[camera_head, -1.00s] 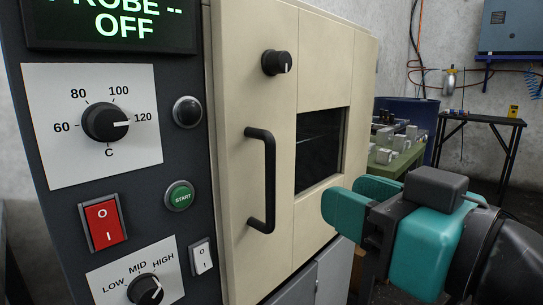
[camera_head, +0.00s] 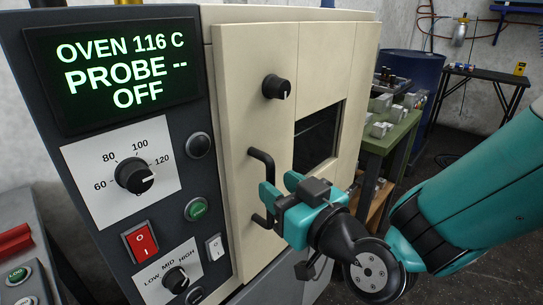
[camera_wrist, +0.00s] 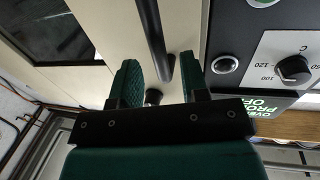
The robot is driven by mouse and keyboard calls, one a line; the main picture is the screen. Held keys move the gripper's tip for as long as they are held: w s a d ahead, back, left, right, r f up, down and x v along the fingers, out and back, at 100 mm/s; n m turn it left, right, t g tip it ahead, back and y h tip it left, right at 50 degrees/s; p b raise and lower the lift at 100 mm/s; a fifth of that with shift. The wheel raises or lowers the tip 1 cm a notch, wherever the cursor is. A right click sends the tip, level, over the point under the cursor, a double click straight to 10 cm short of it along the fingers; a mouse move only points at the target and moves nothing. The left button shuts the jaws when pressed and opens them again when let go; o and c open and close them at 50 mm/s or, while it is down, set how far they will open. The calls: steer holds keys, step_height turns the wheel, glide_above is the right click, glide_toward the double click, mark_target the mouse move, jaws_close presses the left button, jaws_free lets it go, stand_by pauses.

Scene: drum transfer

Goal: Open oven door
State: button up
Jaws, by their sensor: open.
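The cream oven door (camera_head: 240,90) is shut against the dark oven front. Its black handle (camera_head: 261,156) is an upright bar standing out from the door; the middle of it is hidden by my gripper in the head view. My gripper (camera_head: 279,188), with teal fingers, is open at the handle. In the wrist view, the handle bar (camera_wrist: 153,40) runs between the two parted fingers of my gripper (camera_wrist: 160,66). I cannot tell if either finger touches it. The door's dark window (camera_head: 318,135) is right of the handle.
The control panel has a display (camera_head: 120,75) reading OVEN 116 C, PROBE --, OFF, a temperature knob (camera_head: 135,174) and a red switch (camera_head: 140,243). A black knob (camera_head: 275,87) sticks out above the handle. A green table (camera_head: 390,135) with pale blocks stands at the right.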

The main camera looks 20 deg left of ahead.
mark_target(273, 183)
steer(key=shift+p+x, duration=0.7)
steer(key=shift+x, duration=0.35)
steer(key=shift+w+a, duration=0.25)
steer(key=shift+a, duration=0.2)
jaws_close()
steer(key=shift+d, duration=0.1)
